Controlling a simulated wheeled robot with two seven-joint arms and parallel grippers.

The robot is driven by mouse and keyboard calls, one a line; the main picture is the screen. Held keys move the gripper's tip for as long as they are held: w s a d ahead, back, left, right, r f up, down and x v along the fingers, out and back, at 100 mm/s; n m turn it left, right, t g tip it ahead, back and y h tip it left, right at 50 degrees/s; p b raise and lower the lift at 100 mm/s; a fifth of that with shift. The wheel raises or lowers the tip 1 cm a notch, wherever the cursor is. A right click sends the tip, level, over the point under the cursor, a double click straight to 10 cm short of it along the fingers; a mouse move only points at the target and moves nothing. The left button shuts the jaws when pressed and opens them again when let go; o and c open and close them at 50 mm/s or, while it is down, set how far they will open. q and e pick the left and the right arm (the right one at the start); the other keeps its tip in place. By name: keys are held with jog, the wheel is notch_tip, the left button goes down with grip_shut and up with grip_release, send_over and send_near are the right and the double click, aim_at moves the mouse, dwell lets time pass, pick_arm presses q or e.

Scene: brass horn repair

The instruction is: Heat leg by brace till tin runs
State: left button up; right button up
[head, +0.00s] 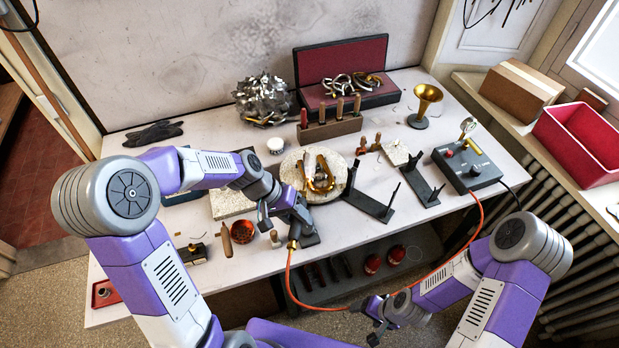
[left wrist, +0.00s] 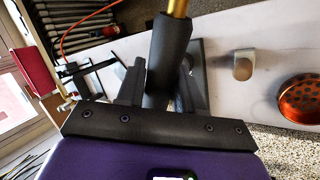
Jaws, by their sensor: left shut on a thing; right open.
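My left gripper (head: 292,212) is shut on the dark handle of a torch (left wrist: 168,50). The torch's brass fitting (head: 292,244) and orange hose (head: 288,275) hang below the gripper in the head view. A brass tube shows beyond the handle in the left wrist view. A U-shaped brass piece with legs (head: 320,177) lies on a round pale board (head: 291,172), just beyond my left gripper. Its brace and any tin are too small to make out. No flame is visible. My right gripper (head: 374,325) is open and empty, low in front of the bench.
Dark stands (head: 372,205) are right of the board. A control box (head: 466,166) with a gauge sits farther right, and the hose runs to it. A copper-coloured bowl (head: 242,232) is left of my left gripper. A tool block (head: 331,132) stands behind the board.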

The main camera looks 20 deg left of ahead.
pick_arm(q)
jog(key=s+r+p, duration=0.1)
jog(key=r+p, duration=0.1)
jog(key=r, duration=0.1)
jog(key=s+r+p, duration=0.1)
jog(key=r+p, duration=0.1)
jog(key=r, duration=0.1)
jog(key=s+r+p, duration=0.1)
jog(key=r+p, duration=0.1)
jog(key=r, duration=0.2)
jog(key=shift+s+d, duration=0.2)
jog(key=shift+s, duration=0.15)
jog(key=shift+s+r+p, duration=0.3)
jog(key=shift+r+p, duration=0.2)
jog(key=shift+f, duration=0.1)
